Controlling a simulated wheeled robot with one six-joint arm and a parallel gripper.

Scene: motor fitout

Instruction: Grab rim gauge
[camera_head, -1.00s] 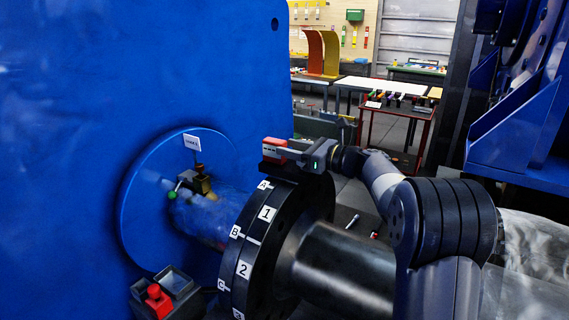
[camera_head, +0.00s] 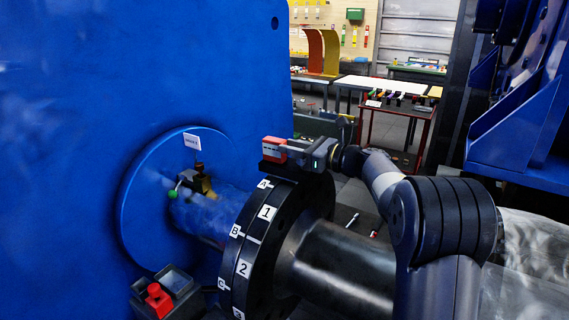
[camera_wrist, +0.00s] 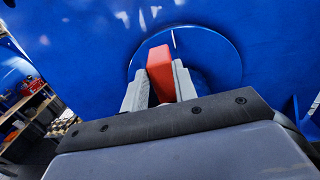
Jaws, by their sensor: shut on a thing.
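Whether the gauge still touches the rim cannot be told. The flange carries white labels with numbers and letters.
A blue housing (camera_head: 80,120) fills the left. A shaft (camera_head: 335,262) runs right from the flange. A red-framed table (camera_head: 400,108) with small coloured items stands behind. Small items lie on the floor.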

